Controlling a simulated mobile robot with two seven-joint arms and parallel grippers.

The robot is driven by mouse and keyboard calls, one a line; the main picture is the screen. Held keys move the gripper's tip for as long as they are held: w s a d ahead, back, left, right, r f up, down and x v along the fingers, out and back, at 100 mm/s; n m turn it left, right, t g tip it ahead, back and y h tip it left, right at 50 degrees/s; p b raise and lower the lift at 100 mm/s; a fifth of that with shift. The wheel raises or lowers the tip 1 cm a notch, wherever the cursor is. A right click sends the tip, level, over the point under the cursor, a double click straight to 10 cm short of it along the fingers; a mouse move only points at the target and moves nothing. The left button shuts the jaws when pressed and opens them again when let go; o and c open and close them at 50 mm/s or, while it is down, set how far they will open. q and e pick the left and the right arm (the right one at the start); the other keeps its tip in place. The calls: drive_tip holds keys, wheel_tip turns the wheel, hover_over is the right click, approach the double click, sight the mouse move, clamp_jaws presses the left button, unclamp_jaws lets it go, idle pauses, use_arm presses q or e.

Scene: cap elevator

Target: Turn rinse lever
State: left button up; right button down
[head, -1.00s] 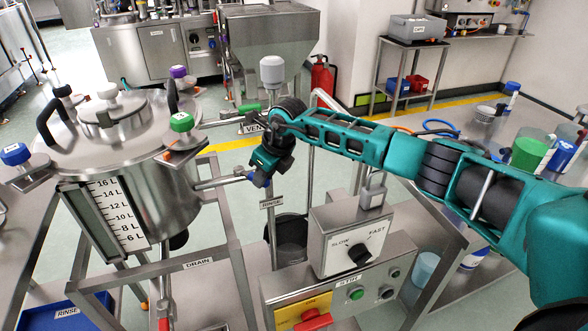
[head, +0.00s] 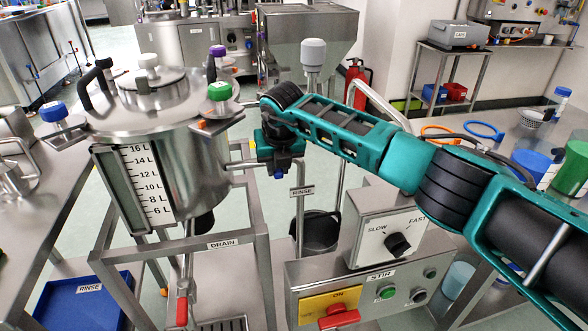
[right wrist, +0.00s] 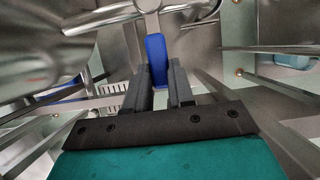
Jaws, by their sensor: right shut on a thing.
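The rinse lever has a blue handle (right wrist: 156,55) on a metal valve body, seen in the right wrist view between my fingers. In the head view a small bit of blue (head: 278,175) shows at the end of the tank's side pipe, above the RINSE label (head: 301,191). My right gripper (right wrist: 160,82) is shut on the blue handle; its fingers lie on either side of the handle's lower end. In the head view my right gripper (head: 280,165) is at the pipe and mostly hides the valve. My left gripper is not in view.
The steel tank (head: 175,150) stands left of the gripper. The STIR control box (head: 390,245) stands below the forearm, with a red switch (head: 338,317). A black bucket (head: 316,232) is on the floor.

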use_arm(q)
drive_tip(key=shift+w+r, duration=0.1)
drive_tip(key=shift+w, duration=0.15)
use_arm(e)
drive_tip(key=c, duration=1)
unclamp_jaws()
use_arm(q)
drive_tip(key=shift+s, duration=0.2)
use_arm(e)
drive_tip(key=shift+o, duration=0.2)
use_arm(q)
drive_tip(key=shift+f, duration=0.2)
use_arm(e)
drive_tip(key=shift+r, duration=0.25)
use_arm(q)
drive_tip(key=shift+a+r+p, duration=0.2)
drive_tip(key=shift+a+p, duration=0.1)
drive_tip(key=shift+p, duration=0.25)
use_arm(e)
drive_tip(key=v, duration=1.2)
drive_tip(key=shift+s+r, duration=0.2)
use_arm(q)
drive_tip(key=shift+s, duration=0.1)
use_arm(e)
drive_tip(key=shift+s, duration=0.1)
